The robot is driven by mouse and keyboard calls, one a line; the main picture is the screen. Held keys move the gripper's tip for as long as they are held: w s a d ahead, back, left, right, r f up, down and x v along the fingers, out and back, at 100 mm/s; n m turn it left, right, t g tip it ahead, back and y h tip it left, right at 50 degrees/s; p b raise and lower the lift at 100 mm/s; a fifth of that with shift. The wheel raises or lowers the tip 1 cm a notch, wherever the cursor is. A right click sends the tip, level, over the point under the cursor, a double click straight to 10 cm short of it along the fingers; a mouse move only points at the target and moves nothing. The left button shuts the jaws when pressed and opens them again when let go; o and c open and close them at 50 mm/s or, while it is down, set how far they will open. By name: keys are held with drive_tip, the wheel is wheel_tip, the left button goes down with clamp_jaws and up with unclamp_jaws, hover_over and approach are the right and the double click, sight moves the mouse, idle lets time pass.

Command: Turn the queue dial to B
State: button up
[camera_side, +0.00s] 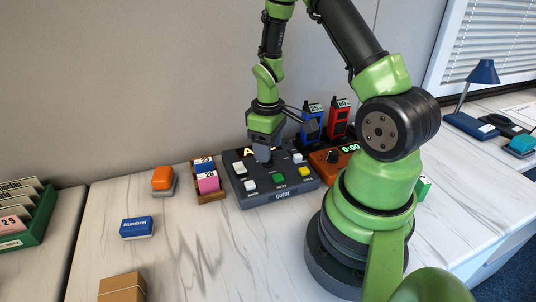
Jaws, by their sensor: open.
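The grey queue box (288,192) lies on the white table in the middle of the view. It carries white, green and yellow buttons and a small display with a lit amber letter that looks like A (247,152), partly covered by my gripper. My gripper (264,158) points down at the upper part of the box, right over where the dial appears to be. The dial itself is hidden behind the fingers, so its pointer cannot be read. I cannot tell whether the fingers touch it.
A ticket holder (211,196) stands just left of the box. An orange-topped block (162,178) and a blue Numbrel box (137,227) are further left. Blue (312,124) and red (339,121) handsets stand behind, and an orange timer (331,160) sits right.

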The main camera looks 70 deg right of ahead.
drive_tip(key=shift+f, duration=1.4)
drive_tip(key=shift+c, duration=0.5)
drive_tip(key=c, duration=0.8)
drive_tip(key=shift+m, duration=0.3)
drive_tip(key=m, duration=0.3)
drive_tip(key=shift+m, duration=2.6)
